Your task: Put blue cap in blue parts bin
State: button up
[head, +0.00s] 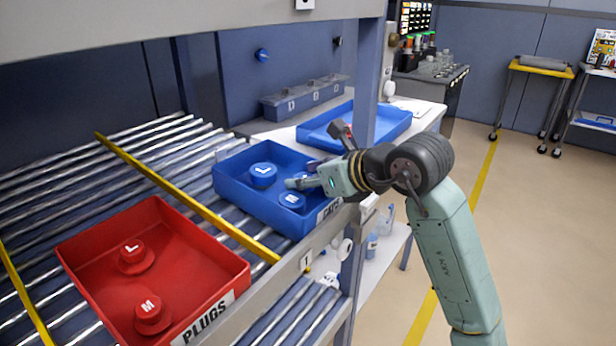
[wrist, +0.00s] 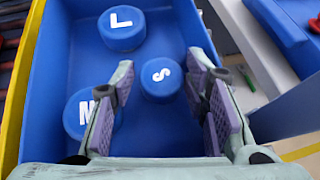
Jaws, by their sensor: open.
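Several blue caps lie in a blue bin labelled CAPS (head: 228,190) on the roller conveyor. The L cap (head: 263,175) lies toward the back of it and at the top of the wrist view (wrist: 122,30). The S cap (wrist: 161,80) lies between my fingertips, apart from the bin walls. The M cap (wrist: 80,115) is at lower left in the wrist view, partly hidden by my left finger. My gripper (wrist: 160,85) is open, low over the bin, with nothing held. In the head view my gripper (head: 302,182) hides part of the bin's contents.
A red PLUGS bin (head: 90,238) with red plugs sits at front left. A yellow rail (head: 190,203) runs between the bins. A grey post (head: 366,80) and the conveyor's front edge stand close to my arm.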

jog(key=b+v, duration=0.2)
jog(key=v, duration=1)
jog(key=shift+a, duration=0.1)
